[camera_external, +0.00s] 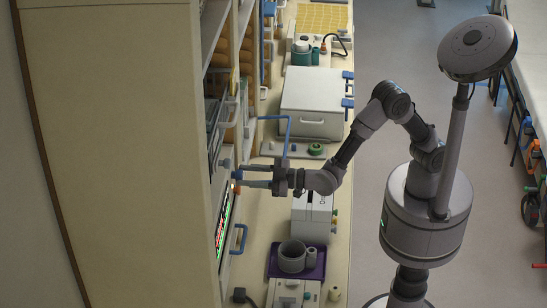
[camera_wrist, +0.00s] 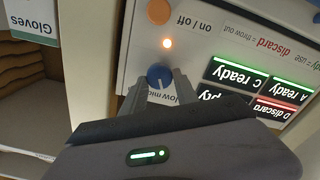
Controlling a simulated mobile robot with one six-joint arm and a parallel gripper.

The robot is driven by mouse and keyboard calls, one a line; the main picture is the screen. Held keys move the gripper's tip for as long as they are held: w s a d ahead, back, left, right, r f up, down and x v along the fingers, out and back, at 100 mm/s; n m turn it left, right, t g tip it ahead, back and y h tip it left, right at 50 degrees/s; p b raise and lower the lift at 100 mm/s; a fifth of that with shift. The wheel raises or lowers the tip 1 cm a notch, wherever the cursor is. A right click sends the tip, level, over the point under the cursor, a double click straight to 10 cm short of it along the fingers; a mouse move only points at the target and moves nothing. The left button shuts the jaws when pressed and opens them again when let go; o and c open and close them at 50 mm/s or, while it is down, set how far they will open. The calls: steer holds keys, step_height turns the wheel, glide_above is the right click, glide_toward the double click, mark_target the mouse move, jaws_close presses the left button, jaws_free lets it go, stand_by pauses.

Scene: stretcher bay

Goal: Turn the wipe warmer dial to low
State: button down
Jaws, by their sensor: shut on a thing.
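The warmer's pale front panel (camera_wrist: 145,45) fills the upper middle of the wrist view, seen upside down. My gripper (camera_wrist: 161,90) is shut on the dial. In the external view my gripper (camera_external: 240,179) reaches left to the panel on the shelf unit, and the fingers largely cover the dial.
Status displays (camera_wrist: 235,77) lie to the right. In the external view, a blue handle (camera_external: 239,239) sticks out below, and a white box (camera_external: 312,103) stands on the counter.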

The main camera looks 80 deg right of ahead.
steer(key=shift+n, duration=1.1)
steer(key=c, duration=1)
jaws_free()
steer(key=shift+o, duration=0.2)
steer(key=shift+s, duration=0.1)
steer(key=s+b, duration=0.1)
steer(key=s, duration=1.6)
steer(key=shift+s, duration=0.15)
